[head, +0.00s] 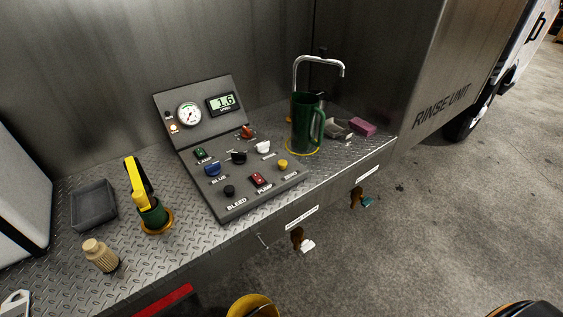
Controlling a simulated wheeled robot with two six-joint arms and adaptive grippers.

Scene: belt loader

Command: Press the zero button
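A sloped grey control panel (232,207) stands on the metal counter. Its upright back carries a round dial gauge (188,114) and a digital display (221,103) reading 1.6. A yellow button (283,164) sits at the panel's right front, with a small label I cannot read clearly. A red button (258,179) is by the PUMP label and a black knob (229,191) by BLEED. I cannot tell for sure which button is the zero button.
A green mug (304,125) stands under a curved spout (320,58) right of the panel. A pink block (362,127) lies farther right. A grey tray (94,206), a yellow-black handled tool (136,183) and a beige bottle (101,256) stand at the left.

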